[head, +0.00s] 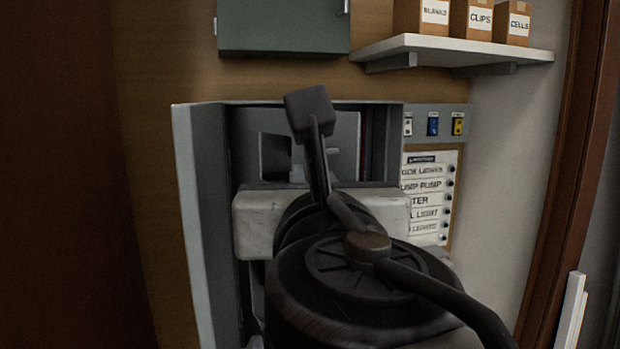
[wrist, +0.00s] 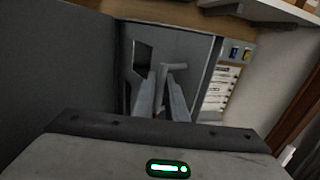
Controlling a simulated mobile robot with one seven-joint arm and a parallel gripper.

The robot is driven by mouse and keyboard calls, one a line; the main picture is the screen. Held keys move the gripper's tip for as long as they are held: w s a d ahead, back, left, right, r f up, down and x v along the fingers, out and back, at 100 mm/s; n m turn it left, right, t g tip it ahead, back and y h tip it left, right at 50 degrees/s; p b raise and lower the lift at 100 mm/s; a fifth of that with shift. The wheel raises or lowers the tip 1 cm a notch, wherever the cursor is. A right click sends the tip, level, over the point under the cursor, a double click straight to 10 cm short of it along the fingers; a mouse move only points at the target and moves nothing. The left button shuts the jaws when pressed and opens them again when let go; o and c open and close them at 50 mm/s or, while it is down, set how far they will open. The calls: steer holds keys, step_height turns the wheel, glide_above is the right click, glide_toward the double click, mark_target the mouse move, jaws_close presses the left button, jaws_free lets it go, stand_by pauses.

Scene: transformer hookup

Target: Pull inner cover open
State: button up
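The inner cover (head: 345,130) is a grey panel inside the grey wall box, with a dark square opening in it. It also shows in the wrist view (wrist: 195,50), standing flat across the box. A pale T-shaped handle (wrist: 173,66) sticks out from it. My gripper (wrist: 162,82) is in front of the cover, its two fingers apart on either side of the handle's stem. Whether either finger touches the stem is hard to tell. In the head view my arm and gripper body hide the fingers and most of the handle.
The box's outer door (head: 205,210) stands swung open at the left. Right of the box are coloured switches (head: 432,125) and a label panel (head: 428,195). A shelf (head: 450,48) with several cartons and a green-grey cabinet (head: 283,25) hang above.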

steer(key=shift+o, duration=0.2)
steer(key=shift+w, duration=0.1)
steer(key=shift+s+r, duration=0.1)
steer(key=shift+s, duration=0.35)
steer(key=s+p, duration=0.2)
steer(key=s, duration=0.9)
steer(key=shift+d, duration=0.4)
steer(key=shift+s, duration=0.1)
